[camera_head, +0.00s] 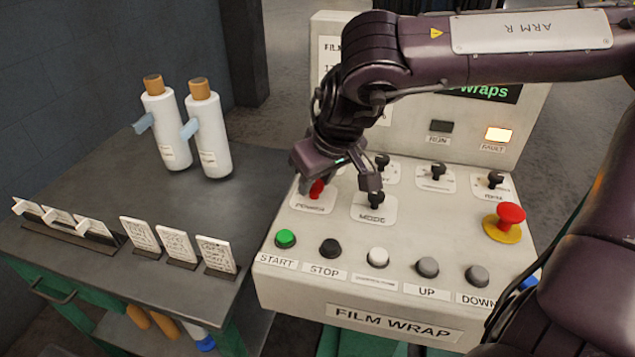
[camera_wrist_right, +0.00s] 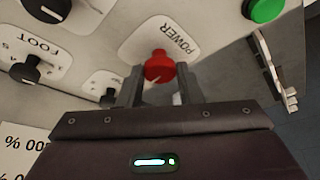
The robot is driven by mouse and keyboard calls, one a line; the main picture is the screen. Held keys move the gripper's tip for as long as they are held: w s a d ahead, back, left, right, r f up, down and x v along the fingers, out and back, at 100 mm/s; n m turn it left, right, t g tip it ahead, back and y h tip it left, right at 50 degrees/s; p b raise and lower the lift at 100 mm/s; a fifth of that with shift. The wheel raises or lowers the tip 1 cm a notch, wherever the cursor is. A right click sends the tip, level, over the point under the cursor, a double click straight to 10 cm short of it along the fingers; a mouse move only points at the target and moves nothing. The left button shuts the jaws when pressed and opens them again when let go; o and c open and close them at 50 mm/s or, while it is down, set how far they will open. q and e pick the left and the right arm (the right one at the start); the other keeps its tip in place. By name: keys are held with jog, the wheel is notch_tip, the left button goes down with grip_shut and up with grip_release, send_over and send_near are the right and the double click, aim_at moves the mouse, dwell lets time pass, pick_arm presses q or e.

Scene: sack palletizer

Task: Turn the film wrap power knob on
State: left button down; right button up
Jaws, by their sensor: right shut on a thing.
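The film wrap power knob (camera_head: 317,188) is red and sits at the left of the sloped panel above its POWER label. My right gripper (camera_head: 338,184) reaches down from above the panel. Its two fingers (camera_wrist_right: 160,86) are shut on the knob, one on each side. The fingers hide part of the knob in the head view. My left gripper is not in view.
The black MODE knob (camera_head: 376,200) is close to the right of my gripper. A green START button (camera_head: 285,238) and a red emergency stop (camera_head: 510,215) are on the panel. The FAULT lamp (camera_head: 498,135) is lit. Two white bottles (camera_head: 207,135) stand on the left cart.

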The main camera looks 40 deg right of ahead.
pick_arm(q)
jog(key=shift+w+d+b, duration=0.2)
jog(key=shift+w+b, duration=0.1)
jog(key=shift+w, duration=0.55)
pick_arm(e)
jog(key=shift+m, duration=0.6)
jog(key=o, duration=1)
jog(key=shift+c, duration=0.2)
jog(key=shift+r, duration=0.1)
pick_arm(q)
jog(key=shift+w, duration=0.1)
pick_arm(e)
jog(key=v, duration=0.7)
jog(key=shift+a+r, duration=0.2)
jog(key=shift+r, duration=0.15)
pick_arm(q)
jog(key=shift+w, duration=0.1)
pick_arm(e)
jog(key=shift+s, duration=0.15)
